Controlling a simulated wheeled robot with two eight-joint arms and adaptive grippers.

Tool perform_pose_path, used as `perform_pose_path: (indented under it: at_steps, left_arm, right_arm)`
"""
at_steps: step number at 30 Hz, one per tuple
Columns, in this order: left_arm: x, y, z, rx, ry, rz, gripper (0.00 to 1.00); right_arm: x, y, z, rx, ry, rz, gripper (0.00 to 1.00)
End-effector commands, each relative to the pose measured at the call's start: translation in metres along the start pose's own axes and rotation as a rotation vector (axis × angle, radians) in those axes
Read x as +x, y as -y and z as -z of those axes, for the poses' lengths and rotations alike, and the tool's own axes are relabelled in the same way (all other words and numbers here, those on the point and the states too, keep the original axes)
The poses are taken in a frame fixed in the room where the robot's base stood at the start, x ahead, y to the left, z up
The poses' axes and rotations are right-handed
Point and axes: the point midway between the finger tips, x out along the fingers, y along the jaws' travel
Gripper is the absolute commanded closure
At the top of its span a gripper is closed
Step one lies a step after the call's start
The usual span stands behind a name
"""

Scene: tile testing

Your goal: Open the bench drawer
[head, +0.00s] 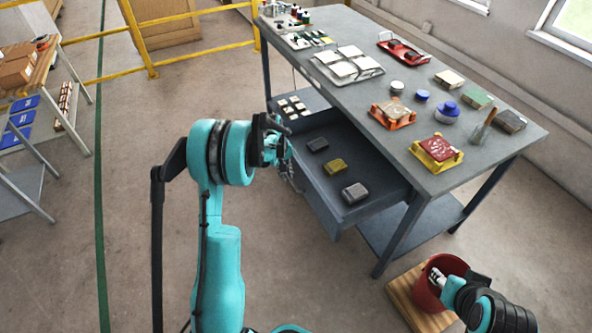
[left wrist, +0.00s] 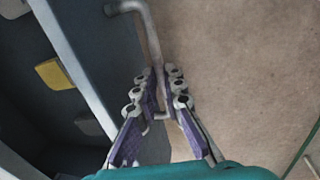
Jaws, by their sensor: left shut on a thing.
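The grey bench drawer (head: 347,205) stands pulled out from the bench (head: 430,125), its inside showing from above. It holds dark, yellow and grey blocks, with several small light tiles near the back left. My left gripper (head: 280,160) is at the outer side of the drawer front. In the left wrist view its purple-sided fingers (left wrist: 162,92) are shut on the grey bar handle (left wrist: 150,38) beside the drawer front (left wrist: 88,62). The head view mostly hides the handle behind the gripper. My right arm is at the lower right; its gripper's jaws are not clear there.
A red bucket (head: 452,268) on a wooden board (head: 408,305) stands by my right arm. The bench top carries a tile rack (head: 346,66), tile holders and tubs. A yellow railing (head: 205,52) and a side shelf are at the left. Floor before the drawer is clear.

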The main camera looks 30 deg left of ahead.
Motion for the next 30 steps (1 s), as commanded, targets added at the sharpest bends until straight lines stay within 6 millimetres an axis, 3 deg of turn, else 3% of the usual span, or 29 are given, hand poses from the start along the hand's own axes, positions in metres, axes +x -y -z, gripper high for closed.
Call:
perform_pose_path:
  at_steps: [15,18,30]
  left_arm:
    - [-0.0013,0.0082,-0.0003,0.000,0.001,0.001,1.00]
    - [-0.0013,0.0081,-0.0003,0.000,0.001,0.000,0.70]
    - [-0.0079,0.0079,0.0000,0.000,0.000,0.000,0.69]
  right_arm:
    - [0.0003,0.0000,-0.0002,0.000,0.000,0.000,0.60]
    - [0.0003,0.0000,-0.0002,0.000,0.000,0.000,0.60]
    - [0.0002,0.0000,-0.0002,0.000,0.000,0.000,0.60]
